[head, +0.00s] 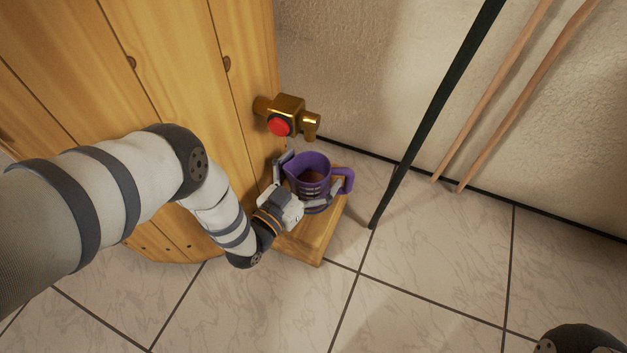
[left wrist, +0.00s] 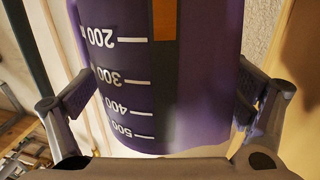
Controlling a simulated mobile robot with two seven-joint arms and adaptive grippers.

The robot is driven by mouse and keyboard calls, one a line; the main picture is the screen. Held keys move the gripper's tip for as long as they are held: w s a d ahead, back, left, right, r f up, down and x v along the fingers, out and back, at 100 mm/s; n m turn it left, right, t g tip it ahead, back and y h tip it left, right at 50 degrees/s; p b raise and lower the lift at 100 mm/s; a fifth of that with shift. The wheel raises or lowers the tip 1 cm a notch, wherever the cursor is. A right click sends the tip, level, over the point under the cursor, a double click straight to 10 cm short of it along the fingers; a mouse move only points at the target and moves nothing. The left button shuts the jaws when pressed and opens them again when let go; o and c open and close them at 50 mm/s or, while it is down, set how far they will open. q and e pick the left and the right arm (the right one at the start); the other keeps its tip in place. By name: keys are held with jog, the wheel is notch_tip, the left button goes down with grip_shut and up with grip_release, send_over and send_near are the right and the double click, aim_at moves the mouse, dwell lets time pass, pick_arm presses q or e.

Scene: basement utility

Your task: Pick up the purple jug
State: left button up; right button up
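The purple jug (head: 311,178) is upright at the wooden stand (head: 311,238), its handle towards the right. In the left wrist view the jug (left wrist: 185,95) with white volume marks fills the space between the finger pads. Both pads appear to press against its sides. Whether its base touches the stand is hidden. My right gripper is not in view.
A brass tap with a red button (head: 279,126) juts from the large wooden barrel (head: 175,60) just above and behind the jug. A dark pole (head: 440,107) and two wooden sticks (head: 510,95) lean on the wall to the right. The tiled floor (head: 440,275) in front is clear.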

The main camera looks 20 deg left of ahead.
pick_arm(q)
jog(key=shift+r, duration=0.1)
jog(key=c, duration=1.5)
